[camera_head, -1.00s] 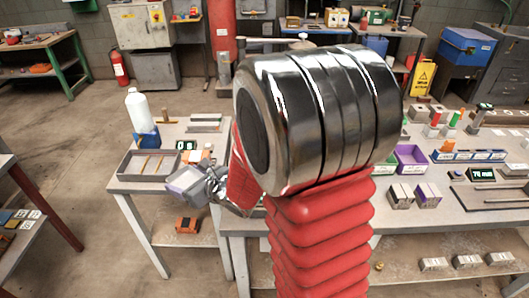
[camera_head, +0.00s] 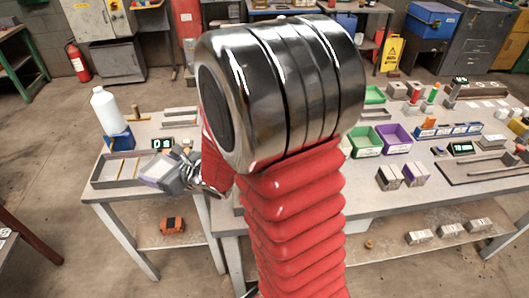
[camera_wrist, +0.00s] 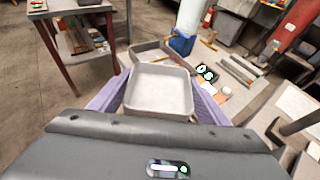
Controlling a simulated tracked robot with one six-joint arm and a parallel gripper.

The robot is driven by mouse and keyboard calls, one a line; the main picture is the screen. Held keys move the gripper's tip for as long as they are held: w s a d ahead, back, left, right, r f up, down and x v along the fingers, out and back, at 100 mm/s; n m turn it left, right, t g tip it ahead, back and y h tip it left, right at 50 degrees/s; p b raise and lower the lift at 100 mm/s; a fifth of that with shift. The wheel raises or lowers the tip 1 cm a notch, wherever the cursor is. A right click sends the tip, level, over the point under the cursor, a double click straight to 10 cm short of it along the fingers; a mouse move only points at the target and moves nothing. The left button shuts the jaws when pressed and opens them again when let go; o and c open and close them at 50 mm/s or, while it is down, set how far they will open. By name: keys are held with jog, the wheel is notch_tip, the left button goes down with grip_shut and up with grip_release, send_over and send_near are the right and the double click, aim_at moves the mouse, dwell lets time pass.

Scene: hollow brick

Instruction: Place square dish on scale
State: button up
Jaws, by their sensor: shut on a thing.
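My gripper (camera_head: 168,172) is at the left table, its purple-padded jaws shut on the square dish. The shallow grey dish (camera_wrist: 158,90) sits between the two pads in the wrist view and looks empty. In the head view my gripper mostly hides it. A small dark display with lit green-white digits (camera_head: 162,143), apparently the scale's readout, stands on the table just beyond my gripper. It also shows in the wrist view (camera_wrist: 207,73), beyond and right of the dish. The scale's weighing plate cannot be made out.
A grey tray (camera_head: 103,172) with thin rods lies left of my gripper. A white bottle (camera_head: 103,108) in a blue holder stands behind it. Green and purple bins (camera_head: 393,139) and small blocks crowd the right table.

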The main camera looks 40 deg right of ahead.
jog(key=s+d+r, duration=0.1)
jog(key=d+r, duration=0.2)
jog(key=d, duration=0.5)
jog(key=d+r, duration=0.2)
jog(key=d, duration=0.6)
jog(key=s+d+r, duration=0.1)
jog(key=s+d, duration=0.4)
jog(key=d, duration=0.2)
jog(key=s+d+r+m+h, duration=0.1)
jog(key=s+d, duration=0.3)
jog(key=d, duration=0.4)
jog(key=shift+s+d+t, duration=0.15)
jog(key=shift+s+t, duration=0.15)
jog(key=shift+s, duration=0.1)
jog(key=shift+f, duration=3.05)
jog(key=shift+f, duration=1.85)
jog(key=shift+f, duration=0.15)
